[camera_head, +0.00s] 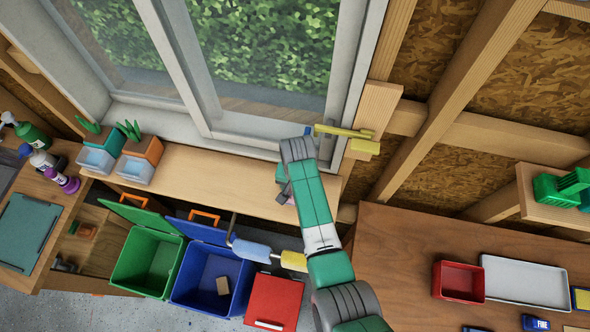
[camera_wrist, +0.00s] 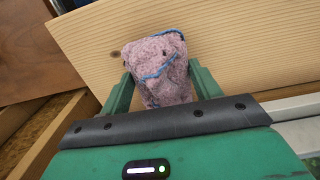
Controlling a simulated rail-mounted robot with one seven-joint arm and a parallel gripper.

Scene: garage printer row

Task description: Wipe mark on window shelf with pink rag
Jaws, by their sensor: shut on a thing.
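The pink rag (camera_wrist: 160,65), with blue stitching, is bunched between the two green fingers of my gripper (camera_wrist: 163,82) in the wrist view. My gripper is shut on it. The pale wooden window shelf (camera_wrist: 245,45) lies behind the rag; I cannot tell whether they touch. In the head view the shelf (camera_head: 215,180) runs below the window, and my gripper (camera_head: 286,192) is at its right end, mostly hidden by my arm.
Two potted plants (camera_head: 143,155) stand at the shelf's left end. A green bin (camera_head: 120,285) and a blue bin (camera_head: 185,290) stand below it, beside a red box (camera_head: 273,300). A brown workbench (camera_head: 400,260) is at right. The shelf's middle is clear.

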